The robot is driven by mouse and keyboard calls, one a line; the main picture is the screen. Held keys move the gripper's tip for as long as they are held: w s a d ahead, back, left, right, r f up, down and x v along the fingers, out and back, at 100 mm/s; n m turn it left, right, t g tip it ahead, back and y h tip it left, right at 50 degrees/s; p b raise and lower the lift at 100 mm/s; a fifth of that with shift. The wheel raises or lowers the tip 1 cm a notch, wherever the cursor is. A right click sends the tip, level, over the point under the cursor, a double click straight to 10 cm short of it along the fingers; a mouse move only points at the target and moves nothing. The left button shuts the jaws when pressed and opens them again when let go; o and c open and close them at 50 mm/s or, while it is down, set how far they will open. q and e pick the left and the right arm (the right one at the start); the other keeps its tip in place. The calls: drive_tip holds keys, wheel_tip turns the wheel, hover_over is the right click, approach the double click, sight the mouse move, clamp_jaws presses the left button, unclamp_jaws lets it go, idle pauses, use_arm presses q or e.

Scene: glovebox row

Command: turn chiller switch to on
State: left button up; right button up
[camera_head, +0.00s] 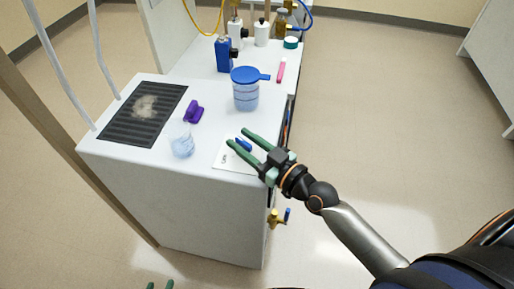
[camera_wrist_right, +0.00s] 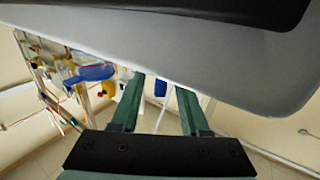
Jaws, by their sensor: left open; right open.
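The white chiller cabinet (camera_head: 205,215) stands left of centre in the head view. Near its front right top corner is a white label plate (camera_head: 226,161) with small dark lettering. A small blue switch (camera_head: 243,145) shows there, between the green fingers of my right gripper (camera_head: 237,138). Whether a finger touches the switch I cannot tell, and the switch's position is unclear. The right gripper is open; its spread fingers also show in the right wrist view (camera_wrist_right: 160,82). Only the fingertips of my left gripper (camera_head: 160,285) show, at the bottom edge, apart and away from the cabinet.
On the cabinet top are a dark grille (camera_head: 125,128), a clear beaker (camera_head: 182,140), a purple object (camera_head: 194,111) and a blue-lidded jug (camera_head: 245,95). Bottles (camera_head: 223,55) stand behind. A brass valve (camera_head: 275,217) juts from the cabinet's right side. Floor to the right is clear.

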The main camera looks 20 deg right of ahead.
drive_tip(key=b+v, duration=0.1)
drive_tip(key=v, duration=1.1)
drive_tip(key=shift+d, duration=0.1)
idle(0.4)
